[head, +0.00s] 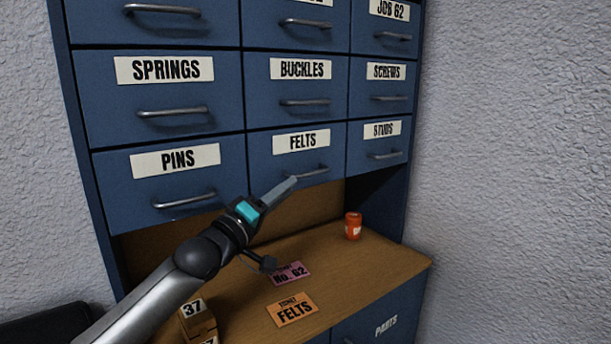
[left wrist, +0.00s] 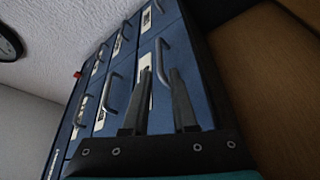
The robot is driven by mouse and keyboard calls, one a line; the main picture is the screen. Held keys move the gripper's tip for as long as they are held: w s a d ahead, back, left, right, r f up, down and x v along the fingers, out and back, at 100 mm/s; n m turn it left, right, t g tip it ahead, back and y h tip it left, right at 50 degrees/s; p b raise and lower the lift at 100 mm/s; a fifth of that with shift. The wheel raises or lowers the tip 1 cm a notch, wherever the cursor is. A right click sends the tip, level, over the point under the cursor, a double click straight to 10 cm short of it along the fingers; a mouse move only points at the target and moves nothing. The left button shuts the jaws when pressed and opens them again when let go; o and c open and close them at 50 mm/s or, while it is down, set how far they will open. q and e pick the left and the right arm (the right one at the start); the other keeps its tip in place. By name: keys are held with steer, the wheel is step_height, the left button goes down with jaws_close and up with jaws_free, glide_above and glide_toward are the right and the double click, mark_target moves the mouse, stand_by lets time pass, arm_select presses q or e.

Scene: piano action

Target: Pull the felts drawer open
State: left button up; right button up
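The felts drawer (head: 265,165) is a blue drawer front in the bottom row, middle column, with a white FELTS label and a grey bar handle (head: 315,171). It sits flush with its neighbours. My left gripper (head: 290,183) reaches up from the lower left, its fingertips at the left part of that handle. In the left wrist view the fingers (left wrist: 160,72) stand apart, with a handle (left wrist: 164,58) showing between their tips. I cannot tell whether they touch it. My right gripper is not in view.
Drawers labelled PINS (head: 130,190) and STUDS (head: 360,145) flank it. Below, a wooden shelf (head: 365,270) holds an orange jar (head: 353,226), a pink card (head: 290,272), an orange FELTS card (head: 292,309) and a block marked 37 (head: 197,315). The space before the drawer's right side is clear.

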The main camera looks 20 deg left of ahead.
mark_target(305, 174)
arm_select(q)
steer(key=shift+x, duration=3.8)
jaws_close()
